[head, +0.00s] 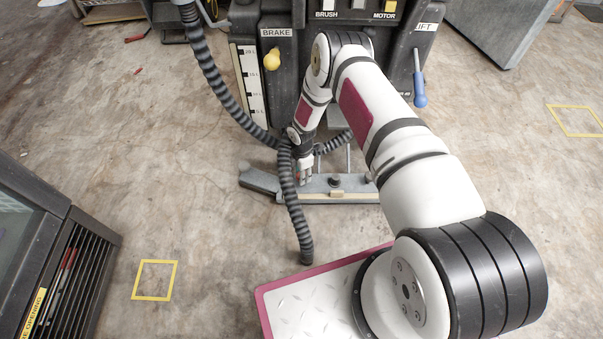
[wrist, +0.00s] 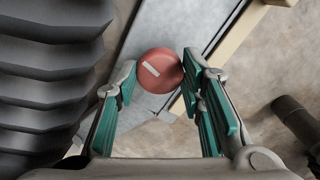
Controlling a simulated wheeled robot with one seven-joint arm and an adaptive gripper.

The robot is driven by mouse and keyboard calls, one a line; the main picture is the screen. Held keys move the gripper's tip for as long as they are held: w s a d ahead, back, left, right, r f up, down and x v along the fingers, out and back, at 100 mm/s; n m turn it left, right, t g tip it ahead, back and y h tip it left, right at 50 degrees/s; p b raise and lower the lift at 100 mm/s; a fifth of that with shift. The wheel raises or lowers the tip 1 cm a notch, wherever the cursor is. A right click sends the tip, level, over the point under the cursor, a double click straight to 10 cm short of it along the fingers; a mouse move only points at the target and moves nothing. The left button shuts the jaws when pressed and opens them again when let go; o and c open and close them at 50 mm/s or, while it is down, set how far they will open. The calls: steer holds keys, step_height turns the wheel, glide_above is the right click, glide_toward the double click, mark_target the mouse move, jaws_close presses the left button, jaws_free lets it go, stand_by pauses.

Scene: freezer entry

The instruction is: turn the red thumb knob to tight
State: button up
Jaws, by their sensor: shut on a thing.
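The red thumb knob (wrist: 160,70) is round with a pale slanted bar mark on its top. It sits on a grey metal bar (wrist: 175,28) in the wrist view. My gripper (wrist: 158,76) is shut on the knob, with one teal-padded finger on each side of it. In the head view my gripper (head: 304,175) is low at the grey bar assembly (head: 355,186) in front of the machine. The knob cannot be made out clearly there. I cannot tell from the mark how tight it is.
A black ribbed hose (head: 289,200) hangs just left of my gripper; it fills the left of the wrist view (wrist: 45,70). The machine has a yellow brake knob (head: 272,60) and a blue lift handle (head: 420,92). A dark cabinet (head: 75,260) stands lower left. Floor between is clear.

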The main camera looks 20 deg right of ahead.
steer(key=m, duration=0.4)
steer(key=shift+m, duration=0.3)
steer(key=m, duration=0.3)
steer(key=shift+m, duration=0.4)
steer(key=m, duration=1.2)
steer(key=shift+m, duration=0.3)
steer(key=m, duration=0.3)
steer(key=shift+m, duration=0.4)
steer(key=m, duration=0.4)
steer(key=shift+m, duration=2.1)
